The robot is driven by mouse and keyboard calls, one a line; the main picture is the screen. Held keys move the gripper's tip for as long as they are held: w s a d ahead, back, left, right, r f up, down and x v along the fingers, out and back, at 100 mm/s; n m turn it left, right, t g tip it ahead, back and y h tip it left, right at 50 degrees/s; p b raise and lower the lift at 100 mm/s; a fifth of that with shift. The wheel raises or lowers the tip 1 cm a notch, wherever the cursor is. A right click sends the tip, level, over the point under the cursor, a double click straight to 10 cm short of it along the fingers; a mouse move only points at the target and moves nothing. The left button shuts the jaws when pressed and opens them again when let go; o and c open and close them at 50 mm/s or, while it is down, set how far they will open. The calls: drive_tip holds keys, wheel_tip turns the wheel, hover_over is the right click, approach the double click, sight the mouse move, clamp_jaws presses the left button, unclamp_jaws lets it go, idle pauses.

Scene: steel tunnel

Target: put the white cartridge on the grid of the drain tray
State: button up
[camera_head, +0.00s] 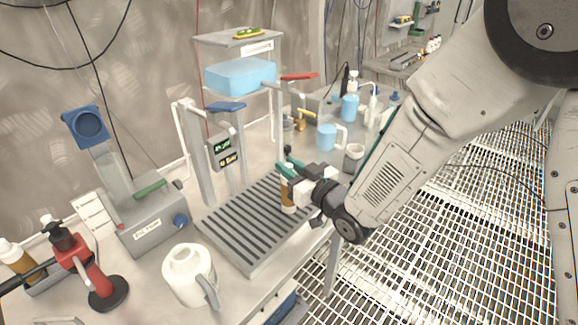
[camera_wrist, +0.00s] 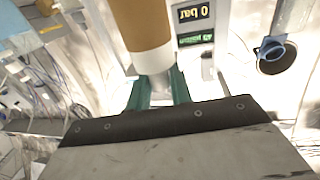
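The white cartridge (camera_head: 288,200), white with a brown band, stands upright at my gripper (camera_head: 289,168), over the right part of the drain tray (camera_head: 216,248). The tray is grey with a dark slatted grid. My gripper's green fingers are on the cartridge's upper part in the head view. In the wrist view the cartridge (camera_wrist: 147,35) runs down between the fingers (camera_wrist: 158,92), which appear shut on it. Whether its lower end touches the grid cannot be told.
A white jug (camera_head: 187,275) stands in front of the tray's left corner. A frame with a gauge display (camera_head: 224,150) and a blue tank (camera_head: 240,76) rises behind the tray.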

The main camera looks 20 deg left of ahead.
drive_tip(key=shift+o, duration=1.4)
drive_tip(key=shift+r, duration=0.2)
drive_tip(key=v, duration=1.2)
